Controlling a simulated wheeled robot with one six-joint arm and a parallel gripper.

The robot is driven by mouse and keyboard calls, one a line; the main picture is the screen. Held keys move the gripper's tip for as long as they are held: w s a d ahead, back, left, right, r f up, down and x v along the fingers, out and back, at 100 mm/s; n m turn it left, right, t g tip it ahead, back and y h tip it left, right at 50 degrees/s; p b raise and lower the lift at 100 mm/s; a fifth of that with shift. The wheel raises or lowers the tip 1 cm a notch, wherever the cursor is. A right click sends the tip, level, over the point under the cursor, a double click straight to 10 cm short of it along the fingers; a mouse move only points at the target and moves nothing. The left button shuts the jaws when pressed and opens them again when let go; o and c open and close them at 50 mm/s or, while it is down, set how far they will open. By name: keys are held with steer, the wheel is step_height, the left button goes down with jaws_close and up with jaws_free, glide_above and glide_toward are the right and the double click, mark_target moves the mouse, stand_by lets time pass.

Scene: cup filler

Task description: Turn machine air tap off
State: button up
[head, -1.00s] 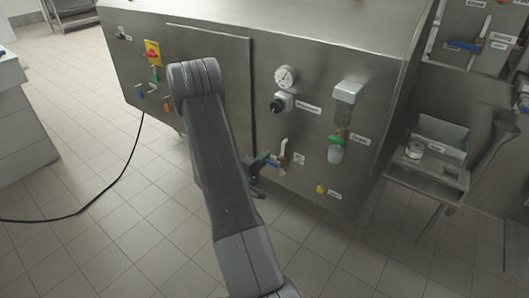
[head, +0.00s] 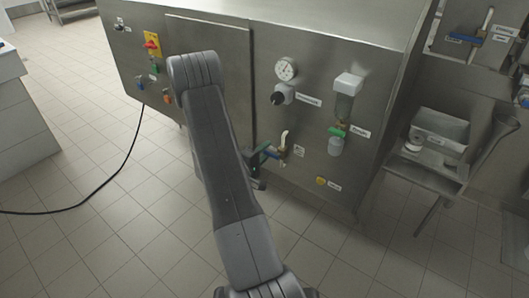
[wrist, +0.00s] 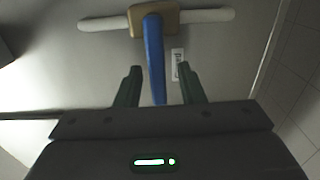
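The air tap shows in the wrist view with a tan valve body (wrist: 153,18), a long blue lever handle (wrist: 154,62) and white pipe on both sides. In the head view the tap (head: 283,145) sits low on the machine's front panel. My gripper (wrist: 160,72) is open, with one green-tinted finger on each side of the blue handle's free end. I see gaps between the fingers and the handle. In the head view my gripper (head: 263,157) is at the tap, partly hidden behind my arm.
A yellow fitting (head: 321,181) is below. A black cable (head: 105,180) lies on the open tiled floor at left.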

steer(key=shift+s+a, duration=0.1)
steer(key=p+v, duration=0.2)
steer(key=v, duration=1.1)
steer(key=shift+s, duration=0.25)
steer(key=shift+w+a, duration=0.1)
steer(key=b+x, duration=0.2)
steer(key=x, duration=1.1)
steer(key=shift+w+d, duration=0.2)
steer(key=shift+w, duration=0.1)
steer(key=shift+s, duration=0.1)
